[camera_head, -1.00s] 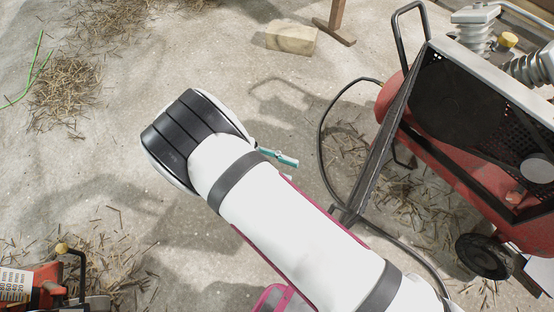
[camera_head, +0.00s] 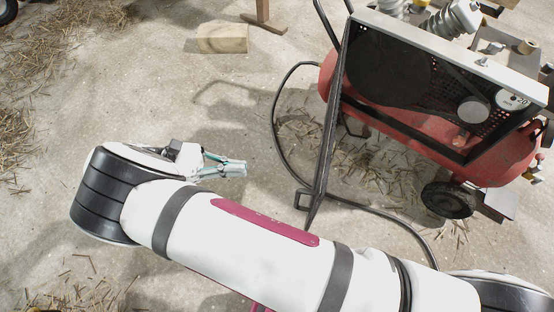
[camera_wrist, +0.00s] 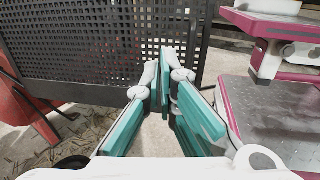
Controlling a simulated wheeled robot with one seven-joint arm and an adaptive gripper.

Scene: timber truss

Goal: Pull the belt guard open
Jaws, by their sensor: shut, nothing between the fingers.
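The belt guard (camera_head: 328,130) is a black perforated panel on the red compressor (camera_head: 400,118). In the head view it stands swung out towards me, nearly edge-on, with a small handle loop (camera_head: 302,200) at its near end. The dark wheel and a small pulley (camera_head: 473,110) show behind the opening. My gripper (camera_head: 240,168) is left of the guard's near end, with floor visible between them. In the wrist view the guard (camera_wrist: 95,45) fills the upper left, and my teal fingers (camera_wrist: 165,75) are shut and empty, overlapping its right part. Contact cannot be told.
A black hose (camera_head: 277,120) curves over the floor beside the guard. A timber block (camera_head: 222,38) lies at the back. A compressor wheel (camera_head: 448,200) stands at the right. Bare floor with scattered straw lies left of the compressor.

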